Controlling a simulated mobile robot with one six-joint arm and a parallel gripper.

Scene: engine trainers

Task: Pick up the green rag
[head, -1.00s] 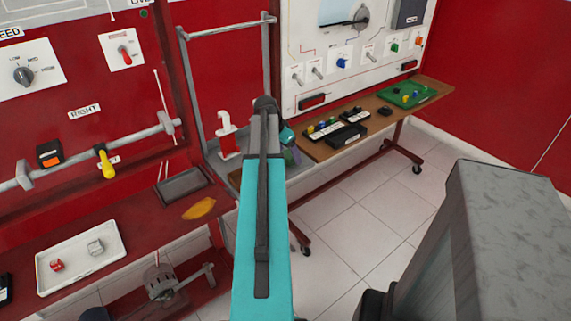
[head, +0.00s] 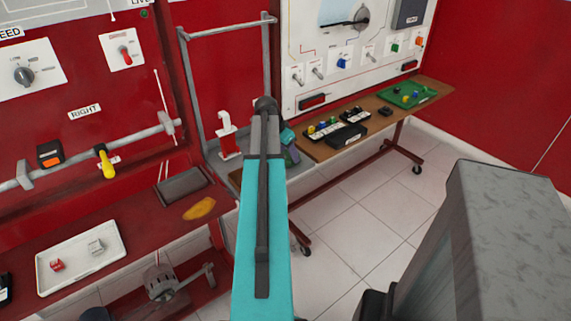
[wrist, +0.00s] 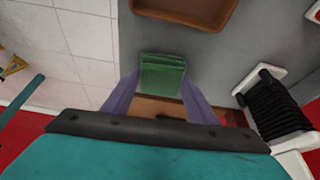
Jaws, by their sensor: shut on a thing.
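The green rag (wrist: 162,76) is a small folded block in the wrist view, over the grey surface. My gripper (wrist: 162,88) has its two purple fingers on either side of the rag and is shut on it. The rag's near end is between the fingers and its far end sticks out past them. I cannot tell whether it touches the surface below. In the head view my arm hides the rag, and only a bit of a purple finger (head: 291,156) shows to the right of the arm.
In the wrist view a brown tray (wrist: 225,14) lies beyond the rag, and a black coil (wrist: 272,105) with white ends is close on the right. The head view shows a wooden table (head: 435,92) at right, a white dispenser (head: 228,140) left of my arm, and open tiled floor.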

